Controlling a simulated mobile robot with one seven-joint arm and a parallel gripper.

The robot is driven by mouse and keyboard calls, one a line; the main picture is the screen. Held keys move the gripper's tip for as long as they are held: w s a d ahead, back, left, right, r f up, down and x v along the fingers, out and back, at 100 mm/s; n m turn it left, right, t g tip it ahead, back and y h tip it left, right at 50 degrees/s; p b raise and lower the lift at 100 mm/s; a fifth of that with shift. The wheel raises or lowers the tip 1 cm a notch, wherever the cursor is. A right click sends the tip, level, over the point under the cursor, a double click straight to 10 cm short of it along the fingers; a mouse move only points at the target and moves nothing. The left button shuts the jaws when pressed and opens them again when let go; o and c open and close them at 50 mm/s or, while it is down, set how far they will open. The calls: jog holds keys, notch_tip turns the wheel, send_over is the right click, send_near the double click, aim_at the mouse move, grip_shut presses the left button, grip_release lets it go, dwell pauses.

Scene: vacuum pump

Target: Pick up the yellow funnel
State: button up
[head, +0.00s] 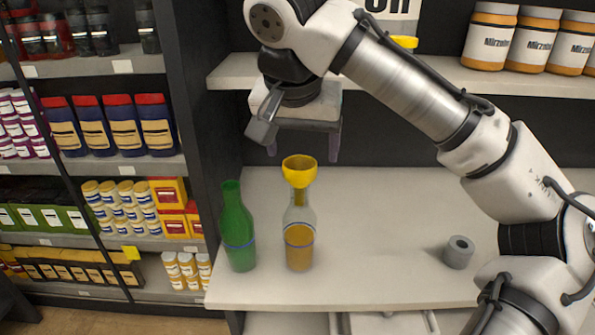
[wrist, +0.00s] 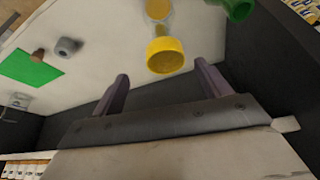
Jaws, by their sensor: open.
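The yellow funnel (head: 299,172) sits in the neck of a clear bottle (head: 299,240) that holds amber liquid and stands on the white shelf. In the wrist view the funnel (wrist: 165,54) shows its round mouth, ahead of and between the finger lines. My gripper (head: 303,155) is open and empty, pointing down above and slightly behind the funnel in the head view. Its two fingers (wrist: 160,85) are wide apart in the wrist view and do not visibly touch the funnel.
A green bottle (head: 237,228) stands close to the left of the clear bottle. A grey cylinder (head: 459,252) stands on the right of the white shelf (head: 385,270). Orange-lidded jars (head: 525,40) line the upper shelf. The shelf between bottle and cylinder is clear.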

aim_at(300, 163)
jog(key=x, duration=0.3)
jog(key=shift+w+a+p+x, duration=0.15)
jog(key=shift+p+x, duration=0.45)
jog(key=shift+x, duration=0.8)
jog(key=shift+w+a+p+x, duration=0.15)
jog(key=shift+p+x, duration=0.45)
jog(key=shift+x, duration=0.8)
jog(key=shift+c, duration=0.2)
jog(key=shift+s+r, duration=0.1)
jog(key=c, duration=1)
jog(key=shift+r, duration=0.1)
